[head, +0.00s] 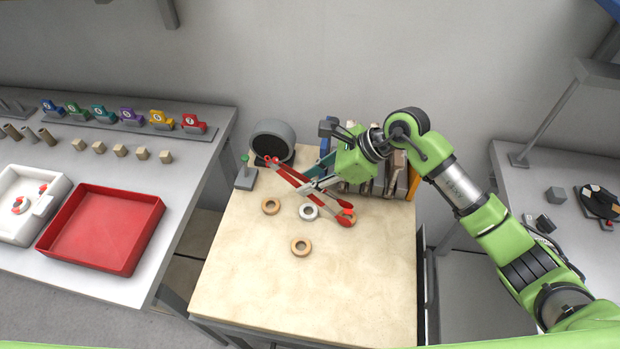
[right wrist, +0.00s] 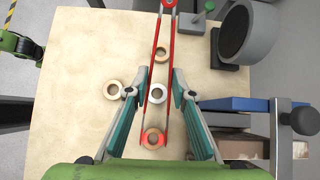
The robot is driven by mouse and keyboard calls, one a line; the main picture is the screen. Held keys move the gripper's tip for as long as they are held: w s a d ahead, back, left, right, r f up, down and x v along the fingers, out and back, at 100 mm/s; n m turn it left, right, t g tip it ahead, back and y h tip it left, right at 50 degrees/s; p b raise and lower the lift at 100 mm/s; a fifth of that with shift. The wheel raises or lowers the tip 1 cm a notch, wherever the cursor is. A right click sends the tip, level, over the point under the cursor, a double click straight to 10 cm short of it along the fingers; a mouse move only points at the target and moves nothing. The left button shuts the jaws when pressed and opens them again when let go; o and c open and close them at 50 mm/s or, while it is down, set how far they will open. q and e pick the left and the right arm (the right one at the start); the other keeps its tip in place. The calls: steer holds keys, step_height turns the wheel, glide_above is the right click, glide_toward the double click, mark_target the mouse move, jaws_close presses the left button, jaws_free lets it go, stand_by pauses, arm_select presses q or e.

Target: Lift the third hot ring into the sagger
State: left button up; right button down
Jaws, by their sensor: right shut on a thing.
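My right gripper (head: 318,186) is shut on a pair of red tongs (head: 289,173), which also show between its teal fingers in the right wrist view (right wrist: 150,105). The tongs' tips are beside a tan ring (right wrist: 153,138); I cannot tell if they touch it. A pale grey ring (head: 308,211) lies between the tong arms in the wrist view. Two more tan rings lie on the table, one at the left (head: 270,206) and one nearer the front (head: 301,247). I cannot make out which thing is the sagger.
A grey cylinder (head: 272,140) and a small green-knobbed stand (head: 246,174) are at the table's back left. Upright blocks stand behind my gripper. The table's front (head: 310,300) is clear. A red tray (head: 104,226) and white box (head: 47,220) are on the left bench.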

step_height(320, 180, up, 12)
steer(key=p, duration=0.6)
